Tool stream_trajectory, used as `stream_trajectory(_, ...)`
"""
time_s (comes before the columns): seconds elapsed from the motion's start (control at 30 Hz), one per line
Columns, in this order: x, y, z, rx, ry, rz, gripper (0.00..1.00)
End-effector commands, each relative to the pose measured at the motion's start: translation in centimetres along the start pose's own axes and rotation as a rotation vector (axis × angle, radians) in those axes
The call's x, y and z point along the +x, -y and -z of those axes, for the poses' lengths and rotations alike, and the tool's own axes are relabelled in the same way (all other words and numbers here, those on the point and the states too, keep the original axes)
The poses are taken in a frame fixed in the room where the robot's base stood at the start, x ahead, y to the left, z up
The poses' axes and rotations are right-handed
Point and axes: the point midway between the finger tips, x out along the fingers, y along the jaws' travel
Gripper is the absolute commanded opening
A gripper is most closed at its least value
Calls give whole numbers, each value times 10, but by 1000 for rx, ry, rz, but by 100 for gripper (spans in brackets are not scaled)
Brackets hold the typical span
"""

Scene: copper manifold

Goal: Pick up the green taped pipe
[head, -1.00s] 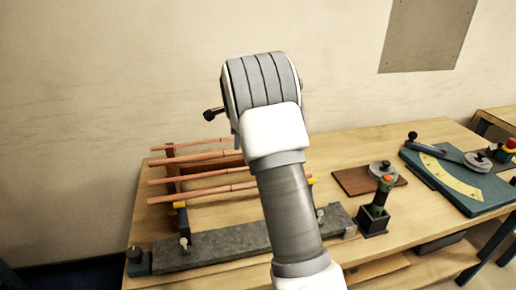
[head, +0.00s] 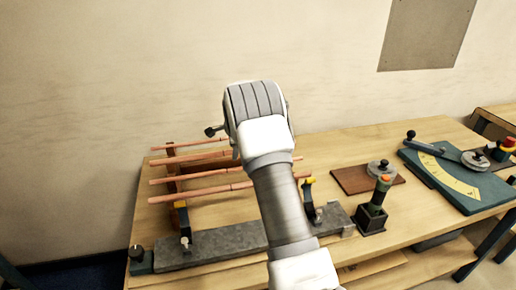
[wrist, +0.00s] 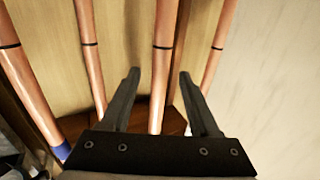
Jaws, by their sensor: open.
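Several copper pipes lie side by side on a wooden rack, and the wrist view shows black bands on them. One pipe (wrist: 163,35) runs between the two dark fingers of my gripper (wrist: 160,76), which is open and empty. Another pipe (wrist: 90,55) lies left of the fingers, and one (wrist: 217,45) lies to their right. The far-left pipe (wrist: 28,85) carries blue tape (wrist: 62,150) near its lower end. I see no green tape in either view, so I cannot tell which pipe is the green taped one. In the head view my arm hides the fingers.
A grey metal bar (head: 215,243) with upright yellow-topped clamps (head: 182,222) lies in front of the rack. To the right on the bench (head: 330,150) stand a dark tool with an orange top (head: 374,205) and a teal bending plate (head: 460,180). The wall is close behind.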

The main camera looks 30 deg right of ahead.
Motion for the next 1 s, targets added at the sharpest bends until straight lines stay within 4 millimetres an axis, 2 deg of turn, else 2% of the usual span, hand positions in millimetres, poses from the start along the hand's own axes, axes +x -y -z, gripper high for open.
stream_trajectory(0.07,0,0,0,0,0,0,62)
stream_trajectory(0.4,0,0,0,0,0,0,1)
stream_trajectory(1.0,-1,0,0,0,0,0,0)
